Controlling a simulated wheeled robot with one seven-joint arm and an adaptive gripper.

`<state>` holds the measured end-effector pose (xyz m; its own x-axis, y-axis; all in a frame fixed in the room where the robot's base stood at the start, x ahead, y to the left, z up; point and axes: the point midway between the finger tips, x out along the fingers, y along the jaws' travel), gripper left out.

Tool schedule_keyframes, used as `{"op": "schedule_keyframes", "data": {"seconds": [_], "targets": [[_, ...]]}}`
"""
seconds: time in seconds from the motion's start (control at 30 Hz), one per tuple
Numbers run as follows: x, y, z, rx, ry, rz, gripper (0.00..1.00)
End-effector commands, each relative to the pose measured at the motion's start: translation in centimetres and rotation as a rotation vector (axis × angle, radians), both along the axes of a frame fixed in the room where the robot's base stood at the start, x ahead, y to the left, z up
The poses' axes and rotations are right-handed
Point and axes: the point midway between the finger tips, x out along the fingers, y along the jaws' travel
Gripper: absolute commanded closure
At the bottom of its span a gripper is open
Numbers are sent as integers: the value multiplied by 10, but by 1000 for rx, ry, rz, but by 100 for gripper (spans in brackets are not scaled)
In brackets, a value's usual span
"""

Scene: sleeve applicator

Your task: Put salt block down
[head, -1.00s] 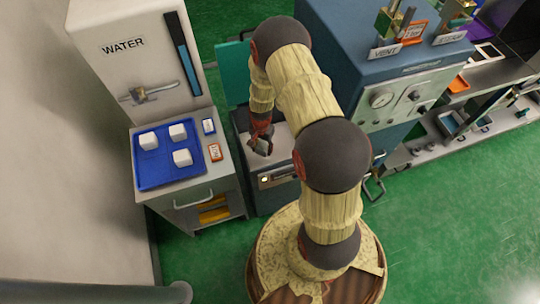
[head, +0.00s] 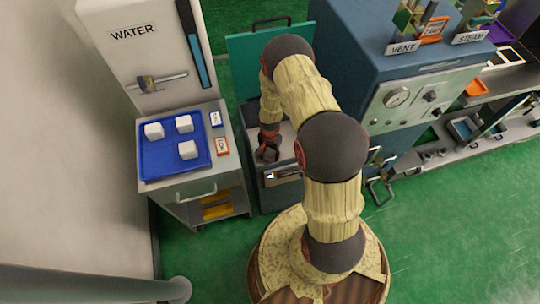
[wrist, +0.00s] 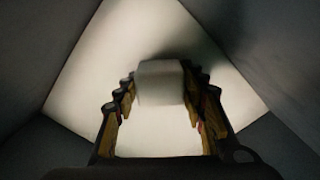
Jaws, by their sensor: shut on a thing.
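My gripper (head: 268,157) points down into the open top of a low dark cabinet (head: 284,196) with a raised teal lid (head: 248,62). In the wrist view my gripper (wrist: 160,100) is shut on a white salt block (wrist: 160,78), with a finger at each side of it. The block is inside a pale-floored well (wrist: 85,85) with sloping grey walls. I cannot tell whether the block touches the floor. In the head view the held block is hidden by the gripper and arm.
A blue tray (head: 160,172) with three white blocks stands on the WATER unit (head: 135,50) at left. Two small labelled cards (head: 221,146) lie beside it. A blue-grey VENT and STEAM machine (head: 360,60) stands close at right of the cabinet.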

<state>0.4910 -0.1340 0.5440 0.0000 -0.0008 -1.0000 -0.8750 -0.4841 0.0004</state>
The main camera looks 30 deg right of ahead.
Motion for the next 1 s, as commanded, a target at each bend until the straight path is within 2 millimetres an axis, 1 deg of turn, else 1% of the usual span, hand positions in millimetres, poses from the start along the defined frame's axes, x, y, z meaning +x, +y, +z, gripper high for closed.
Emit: {"op": "schedule_keyframes", "data": {"seconds": [0.1, 0.13, 0.4, 0.43, 0.77, 0.87, 0.97, 1.0], "targets": [[0, 0, -4, 0, 0, 0, 97], [0, 0, -3, 0, 0, 0, 58], [0, 0, -3, 0, 0, 0, 43], [0, 0, -3, 0, 0, 0, 41], [0, 0, -1, 0, 0, 0, 41], [1, 0, 8, 0, -1, 0, 41], [1, 0, 25, -1, -3, 0, 41], [1, 0, 34, -1, -3, 0, 41]]}}
